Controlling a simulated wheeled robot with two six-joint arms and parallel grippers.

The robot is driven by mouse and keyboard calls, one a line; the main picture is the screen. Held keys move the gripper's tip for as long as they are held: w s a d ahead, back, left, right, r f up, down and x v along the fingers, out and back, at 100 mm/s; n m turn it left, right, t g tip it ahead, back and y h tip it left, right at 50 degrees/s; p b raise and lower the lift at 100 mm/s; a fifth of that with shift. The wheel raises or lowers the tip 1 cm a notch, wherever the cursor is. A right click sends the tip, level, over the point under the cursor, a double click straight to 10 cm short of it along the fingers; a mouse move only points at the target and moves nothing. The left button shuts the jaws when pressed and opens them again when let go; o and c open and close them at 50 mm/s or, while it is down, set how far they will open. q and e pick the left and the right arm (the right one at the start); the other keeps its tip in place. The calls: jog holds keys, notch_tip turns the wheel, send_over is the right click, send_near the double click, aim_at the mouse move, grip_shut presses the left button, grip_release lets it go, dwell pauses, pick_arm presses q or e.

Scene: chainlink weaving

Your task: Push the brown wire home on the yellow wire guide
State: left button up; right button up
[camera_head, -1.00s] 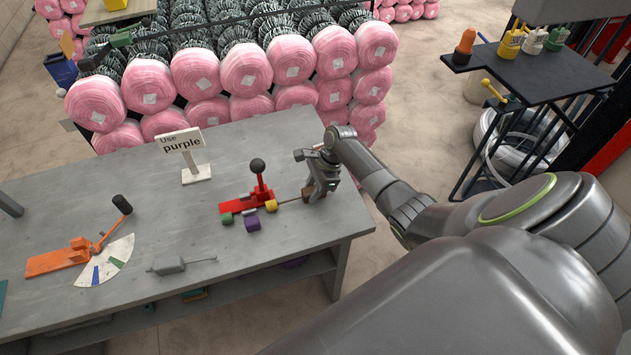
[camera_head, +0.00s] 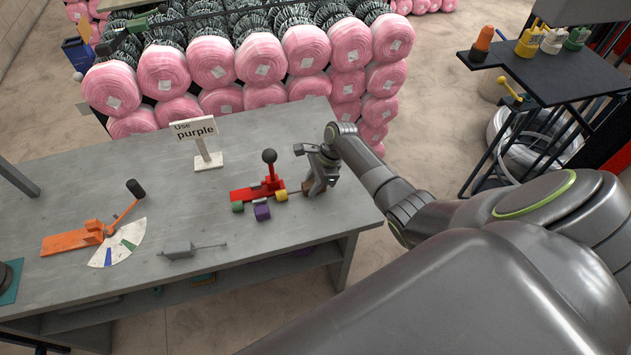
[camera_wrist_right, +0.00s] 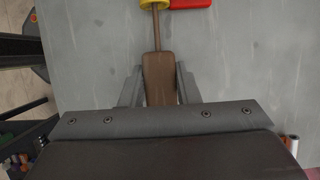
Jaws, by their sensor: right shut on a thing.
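The brown wire has a thick brown handle block (camera_wrist_right: 160,78) and a thin rod (camera_wrist_right: 157,30). In the right wrist view the rod's far end meets the yellow wire guide (camera_wrist_right: 152,4) at the top edge; how deep it sits cannot be told. In the head view the yellow guide (camera_head: 282,195) is at the right end of the red lever fixture (camera_head: 245,194), with a short stretch of rod between guide and handle. My right gripper (camera_head: 312,183) is shut on the handle, just right of the guide, low over the table. My left gripper is not in view.
Green (camera_head: 238,207) and purple (camera_head: 262,212) guides sit along the red fixture. A black-knobbed lever (camera_head: 269,157) rises beside the yellow guide. A "Use purple" sign (camera_head: 194,130), an orange lever device (camera_head: 95,233) and a grey tool (camera_head: 180,251) stand apart on the grey table (camera_head: 330,225).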

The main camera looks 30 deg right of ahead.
jog(key=shift+w+a, duration=0.2)
jog(key=shift+a, duration=0.45)
jog(key=shift+w+a, duration=0.15)
jog(key=shift+a, duration=0.45)
jog(key=o, duration=1.1)
jog(key=shift+d+r, duration=0.1)
jog(key=b+v, duration=0.2)
jog(key=v, duration=1.5)
jog(key=shift+s+d+r, duration=0.1)
